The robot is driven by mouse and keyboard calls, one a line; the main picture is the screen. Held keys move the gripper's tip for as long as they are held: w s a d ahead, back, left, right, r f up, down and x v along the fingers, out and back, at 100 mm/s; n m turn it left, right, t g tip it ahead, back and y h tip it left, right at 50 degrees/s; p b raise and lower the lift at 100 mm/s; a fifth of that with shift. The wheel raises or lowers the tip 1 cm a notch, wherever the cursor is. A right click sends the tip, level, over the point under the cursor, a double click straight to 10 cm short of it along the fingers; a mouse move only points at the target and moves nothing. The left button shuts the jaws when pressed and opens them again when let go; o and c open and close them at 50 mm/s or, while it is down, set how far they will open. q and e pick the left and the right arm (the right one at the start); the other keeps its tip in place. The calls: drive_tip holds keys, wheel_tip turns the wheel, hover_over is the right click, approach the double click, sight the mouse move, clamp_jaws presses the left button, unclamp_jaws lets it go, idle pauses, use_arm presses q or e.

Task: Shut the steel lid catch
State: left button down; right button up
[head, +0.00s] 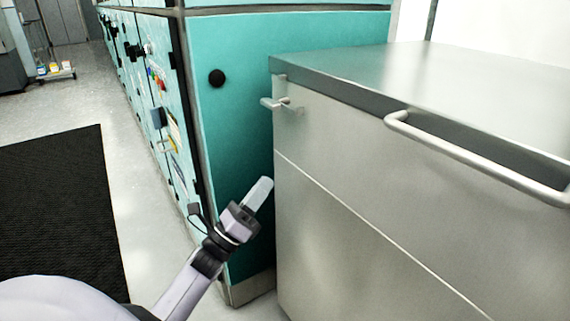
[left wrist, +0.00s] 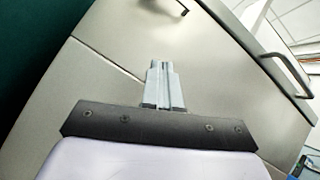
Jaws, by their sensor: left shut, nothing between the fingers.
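The steel lid catch (head: 282,104) is a small metal lever on the upper left of the grey steel cabinet's front, just below the lid (head: 345,82). Part of it shows at the top edge of the left wrist view (left wrist: 182,6). My left gripper (head: 262,188) is shut and empty. It is below and a little left of the catch, apart from it, near the cabinet's left edge. In the left wrist view its fingers (left wrist: 160,72) are together in front of the cabinet face. My right gripper is not in view.
A long bar handle (head: 470,158) sticks out at the lid's front edge, right of the catch; it shows in the left wrist view (left wrist: 287,72). A teal cabinet (head: 235,130) with a black knob (head: 217,77) stands close on the left. A black mat (head: 65,210) lies on open floor.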

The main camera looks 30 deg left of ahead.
use_arm(q)
drive_tip(key=m+h+b, duration=0.2)
drive_tip(key=m+h, duration=0.1)
drive_tip(key=m, duration=0.3)
drive_tip(key=m+h, duration=0.2)
approach(295, 115)
drive_tip(key=w+r, duration=0.1)
drive_tip(key=w+d, duration=0.1)
drive_tip(key=w, duration=0.1)
drive_tip(key=w+r, duration=0.1)
drive_tip(key=w, duration=0.1)
drive_tip(key=shift+d+r, duration=0.25)
drive_tip(key=shift+r, duration=0.1)
drive_tip(key=shift+w+r+p, duration=0.1)
drive_tip(key=shift+r+p, duration=0.2)
drive_tip(key=shift+r, duration=0.15)
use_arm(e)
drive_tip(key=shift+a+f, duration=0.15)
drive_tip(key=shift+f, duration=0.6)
use_arm(q)
drive_tip(key=shift+r+n, duration=0.1)
drive_tip(key=shift+n, duration=0.2)
drive_tip(key=shift+d+r+n+t+y+p, duration=0.15)
drive_tip(key=shift+n+t+y+p, duration=0.45)
drive_tip(key=shift+n+y, duration=0.6)
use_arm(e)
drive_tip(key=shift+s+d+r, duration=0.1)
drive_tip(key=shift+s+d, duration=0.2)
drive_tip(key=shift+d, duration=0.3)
